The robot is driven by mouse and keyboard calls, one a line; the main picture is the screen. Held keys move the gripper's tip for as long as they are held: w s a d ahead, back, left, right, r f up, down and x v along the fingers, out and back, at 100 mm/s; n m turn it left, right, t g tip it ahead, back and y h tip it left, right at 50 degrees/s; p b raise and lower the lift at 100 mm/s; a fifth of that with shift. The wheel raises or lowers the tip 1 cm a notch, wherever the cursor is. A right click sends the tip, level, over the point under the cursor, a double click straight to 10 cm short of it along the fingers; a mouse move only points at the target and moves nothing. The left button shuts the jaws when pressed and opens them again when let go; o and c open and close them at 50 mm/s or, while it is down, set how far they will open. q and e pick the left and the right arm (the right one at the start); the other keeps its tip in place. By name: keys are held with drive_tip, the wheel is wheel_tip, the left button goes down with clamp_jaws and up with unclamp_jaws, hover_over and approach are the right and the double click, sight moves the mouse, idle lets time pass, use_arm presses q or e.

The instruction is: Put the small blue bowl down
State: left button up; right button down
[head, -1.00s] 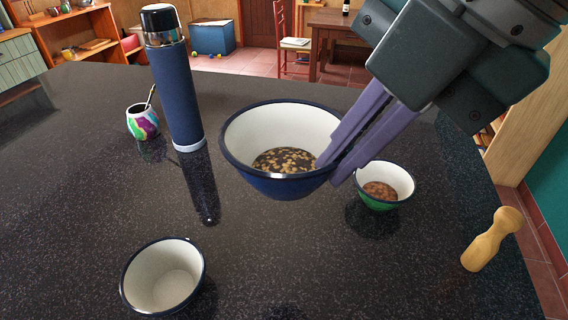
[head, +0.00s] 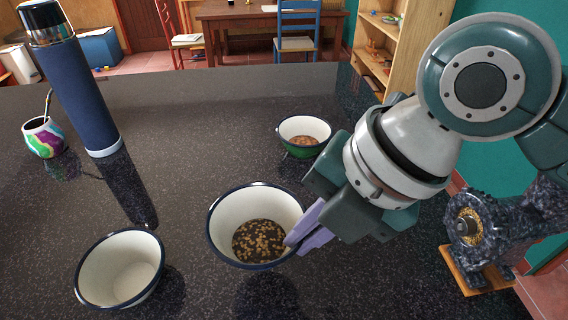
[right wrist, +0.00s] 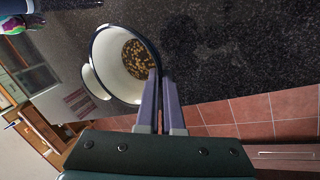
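The small blue bowl (head: 224,216), white inside with a dark rim and brown-and-yellow bits at the bottom, is near the middle of the head view. My right gripper (head: 300,236) is shut on its right rim, with the fingers pinching the wall. The bowl looks close over the black counter, with a dark reflection below it; I cannot tell whether it touches. In the right wrist view the bowl (right wrist: 112,57) sits at the fingertips (right wrist: 158,85). My left gripper is not in view.
An empty white bowl (head: 120,268) stands close by on the left. A green bowl (head: 303,136) with brown contents stands behind. A blue flask (head: 83,95) and colourful cup (head: 43,138) are at the back left. A grinder (head: 480,235) is at the right. The counter between (head: 190,150) is clear.

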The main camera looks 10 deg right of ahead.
wheel_tip(320, 180, down, 7)
drive_tip(key=shift+r+b, duration=0.15)
drive_tip(key=shift+b, duration=0.2)
drive_tip(key=c, duration=1.1)
unclamp_jaws()
drive_tip(key=shift+o, duration=0.2)
